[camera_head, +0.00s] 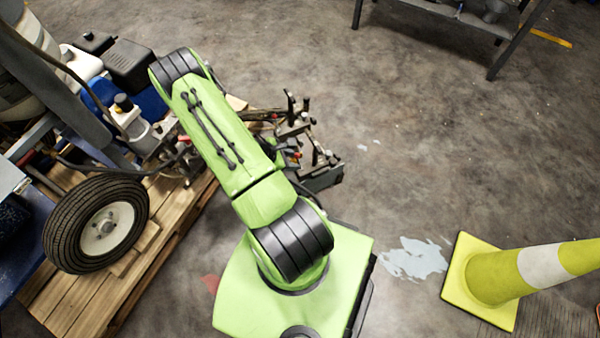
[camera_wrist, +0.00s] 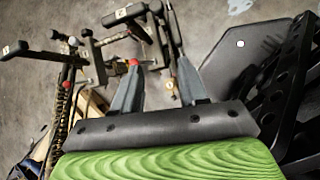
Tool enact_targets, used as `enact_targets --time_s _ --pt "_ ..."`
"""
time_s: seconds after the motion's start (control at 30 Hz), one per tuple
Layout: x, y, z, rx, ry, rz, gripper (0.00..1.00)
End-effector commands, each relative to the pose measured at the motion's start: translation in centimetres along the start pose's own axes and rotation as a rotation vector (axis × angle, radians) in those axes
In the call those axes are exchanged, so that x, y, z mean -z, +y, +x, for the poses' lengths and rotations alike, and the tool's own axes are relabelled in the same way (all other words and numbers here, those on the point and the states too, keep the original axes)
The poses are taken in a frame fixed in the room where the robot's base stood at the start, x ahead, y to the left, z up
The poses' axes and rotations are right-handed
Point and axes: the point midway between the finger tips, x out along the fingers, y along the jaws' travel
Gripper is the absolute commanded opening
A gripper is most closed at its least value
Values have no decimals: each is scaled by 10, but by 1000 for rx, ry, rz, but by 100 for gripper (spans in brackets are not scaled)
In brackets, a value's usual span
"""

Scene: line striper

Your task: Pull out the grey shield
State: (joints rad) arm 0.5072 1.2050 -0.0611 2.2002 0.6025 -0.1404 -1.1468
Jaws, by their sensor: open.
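A flat dark grey panel (camera_wrist: 245,58) with a small white dot lies at the right of the wrist view; it looks like the grey shield. A dark grey plate (camera_head: 325,178) low beside the handle parts in the head view may be the same piece, but I cannot tell. My gripper (camera_wrist: 158,68) is open, its two grey fingers apart. The panel is just right of the right finger, not between the fingers. Levers and a red knob of the line striper show beyond the fingertips. In the head view my green arm hides my gripper.
The line striper's wheel (camera_head: 97,223) and body stand on a wooden pallet (camera_head: 70,290) at left. Black perforated bars (camera_wrist: 290,85) stand close at the wrist view's right edge. A yellow-white cone (camera_head: 490,275) stands at lower right, a metal-legged table (camera_head: 505,50) at top. Floor between is clear.

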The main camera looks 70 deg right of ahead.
Motion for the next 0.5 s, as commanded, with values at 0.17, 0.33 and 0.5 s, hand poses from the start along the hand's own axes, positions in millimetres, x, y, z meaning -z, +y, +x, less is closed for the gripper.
enact_targets --time_s 0.17,0.33,0.5 --pt "2 -27 46 27 -45 -136 43" --pt "2 -27 60 27 -45 -138 43" --pt "2 -28 84 28 -45 -136 43"
